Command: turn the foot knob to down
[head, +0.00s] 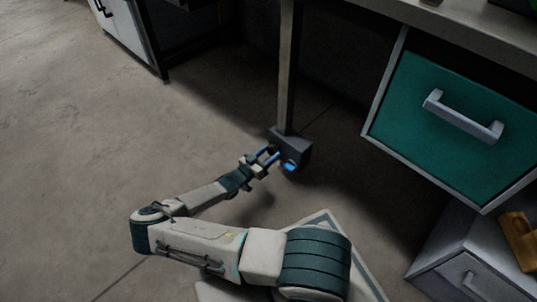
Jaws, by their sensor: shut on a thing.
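A dark grey box (293,146) sits at the foot of the table leg (286,70), low near the floor. My gripper (280,160) reaches it from the lower left, with its fingertips at the front face of the box. The gripper is shut on the foot knob there. Small bright blue parts show at the fingertips. The knob is mostly covered by the fingers, and I cannot tell which way it is turned.
A teal drawer (448,105) with a grey handle is at the right, under the worktop (440,28). A lower grey drawer (470,262) and an orange-brown object (519,240) are at lower right. A white cabinet (127,28) stands at upper left. The floor at left is clear.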

